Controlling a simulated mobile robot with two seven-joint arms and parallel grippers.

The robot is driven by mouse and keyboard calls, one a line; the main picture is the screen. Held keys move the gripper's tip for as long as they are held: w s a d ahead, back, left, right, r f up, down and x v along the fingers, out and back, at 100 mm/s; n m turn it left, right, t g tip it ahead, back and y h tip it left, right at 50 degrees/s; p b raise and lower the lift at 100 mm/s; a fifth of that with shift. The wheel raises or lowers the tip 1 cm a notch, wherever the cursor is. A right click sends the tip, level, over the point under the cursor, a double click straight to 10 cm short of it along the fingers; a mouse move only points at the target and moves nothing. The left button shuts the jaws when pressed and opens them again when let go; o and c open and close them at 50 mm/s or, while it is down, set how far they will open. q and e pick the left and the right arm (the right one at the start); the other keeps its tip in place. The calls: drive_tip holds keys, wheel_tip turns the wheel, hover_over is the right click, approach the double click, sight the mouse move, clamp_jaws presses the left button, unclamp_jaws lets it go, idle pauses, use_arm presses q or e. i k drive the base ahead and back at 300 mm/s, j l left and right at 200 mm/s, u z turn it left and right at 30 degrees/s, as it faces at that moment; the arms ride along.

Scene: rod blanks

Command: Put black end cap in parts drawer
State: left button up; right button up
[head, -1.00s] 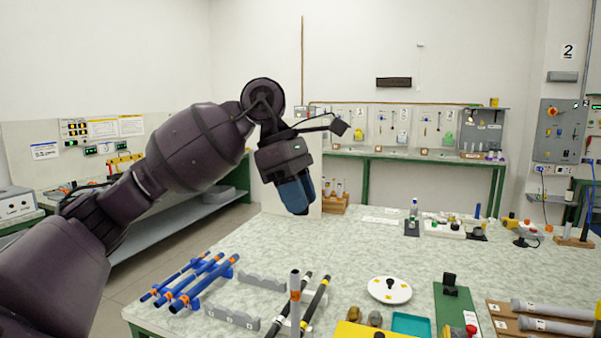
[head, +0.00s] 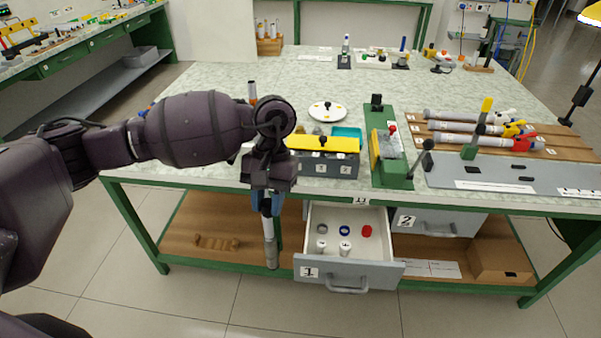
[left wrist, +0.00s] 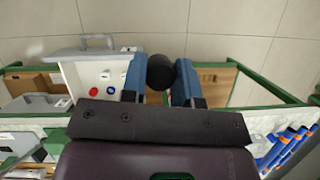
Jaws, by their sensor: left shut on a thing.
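My left gripper (head: 266,203) hangs in front of the table edge, left of the open drawer. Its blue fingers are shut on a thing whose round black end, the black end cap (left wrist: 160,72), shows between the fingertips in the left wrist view. In the head view a grey cylinder (head: 270,245) shows right below the fingers; I cannot tell how it joins the black piece. The parts drawer (head: 320,268), labelled 1, is pulled out below the table top. It holds a blue ring, a red cap, a grey ring and two white pieces. My right gripper is out of view.
A shut drawer (head: 440,222) labelled 2 is right of the open one. Above stand a grey box with a yellow top (head: 325,145) and a green fixture (head: 392,178). A wooden lower shelf (head: 200,225) lies behind my gripper. The floor in front is clear.

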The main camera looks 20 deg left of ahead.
sight(363, 248)
drive_tip(key=l+u, duration=0.1)
drive_tip(key=u, duration=0.25)
drive_tip(key=i+l+u, duration=0.1)
drive_tip(key=u, duration=0.2)
drive_tip(key=i+l+u, duration=0.2)
drive_tip(key=l, duration=0.15)
drive_tip(key=l+u, duration=0.2)
drive_tip(key=l, duration=0.2)
drive_tip(key=l+u, duration=0.15)
drive_tip(key=l, duration=1.45)
drive_tip(key=i, duration=0.05)
